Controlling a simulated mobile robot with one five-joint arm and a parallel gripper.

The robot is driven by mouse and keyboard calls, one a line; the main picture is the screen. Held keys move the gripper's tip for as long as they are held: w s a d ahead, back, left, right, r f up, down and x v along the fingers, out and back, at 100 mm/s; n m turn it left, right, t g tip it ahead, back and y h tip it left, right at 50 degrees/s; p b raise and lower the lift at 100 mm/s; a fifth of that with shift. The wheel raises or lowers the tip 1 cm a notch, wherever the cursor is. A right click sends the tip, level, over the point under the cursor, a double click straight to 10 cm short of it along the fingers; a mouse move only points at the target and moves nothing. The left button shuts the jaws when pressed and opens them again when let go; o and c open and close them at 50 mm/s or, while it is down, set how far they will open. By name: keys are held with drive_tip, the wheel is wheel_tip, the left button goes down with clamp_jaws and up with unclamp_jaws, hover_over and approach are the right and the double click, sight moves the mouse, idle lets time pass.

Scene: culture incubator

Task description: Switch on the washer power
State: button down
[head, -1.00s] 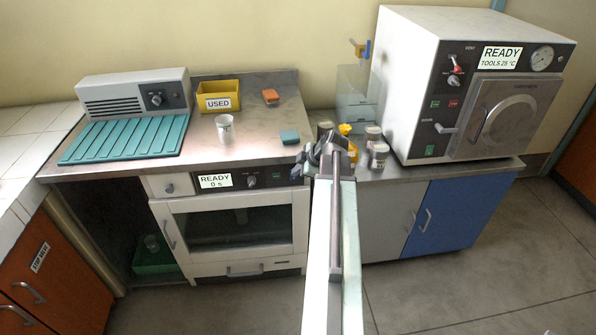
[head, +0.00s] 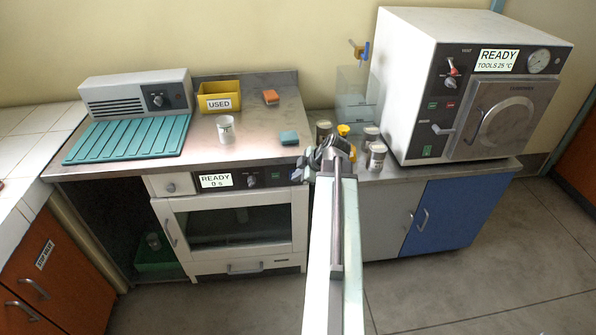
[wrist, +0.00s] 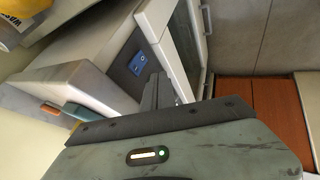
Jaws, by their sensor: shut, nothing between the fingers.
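The washer (head: 240,263) is the white, glass-fronted unit under the steel counter. Its dark control panel (head: 222,190) has a display (head: 215,181) reading "READY 0 s", a dark knob (head: 251,181) and a small green switch (head: 277,177). In the wrist view a blue rocker switch (wrist: 137,63) with white marks sits on a dark panel, ahead of and left of my fingers. My gripper (head: 304,168) is in front of the counter's right end, by the panel's right end. In the wrist view my gripper (wrist: 155,88) is shut and empty, apart from the switch.
On the counter are a yellow "USED" bin (head: 219,104), a white cup (head: 225,129), a teal block (head: 289,138) and an orange block (head: 270,97). Several jars (head: 375,156) stand beyond my gripper. The autoclave (head: 470,90) stands at right. Floor in front is clear.

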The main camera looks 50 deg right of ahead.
drive_tip(key=w+d+p+v, duration=0.1)
drive_tip(key=p+v, duration=0.5)
drive_tip(key=v, duration=0.3)
drive_tip(key=shift+r+p, duration=0.35)
drive_tip(key=shift+r, duration=0.2)
drive_tip(key=shift+s+d, duration=0.15)
drive_tip(key=w+a+n+g+y+p, duration=0.1)
drive_tip(key=w+a+n, duration=0.1)
drive_tip(key=w+a, duration=0.5)
drive_tip(key=w+a+n+y, duration=0.1)
drive_tip(key=w+a+n, duration=0.15)
drive_tip(key=a, duration=0.85)
drive_tip(key=w+a+n+g+y+p, duration=0.1)
drive_tip(key=w+a, duration=0.5)
drive_tip(key=a, duration=0.3)
drive_tip(key=a+g, duration=0.3)
drive_tip(key=a, duration=1.5)
drive_tip(key=s+f+m+g+h, duration=0.2)
drive_tip(key=s+m, duration=0.4)
drive_tip(key=m, duration=0.8)
drive_tip(key=shift+s+a+h+p, duration=0.2)
drive_tip(key=shift+a+h+p, duration=0.15)
drive_tip(key=shift+h, duration=0.25)
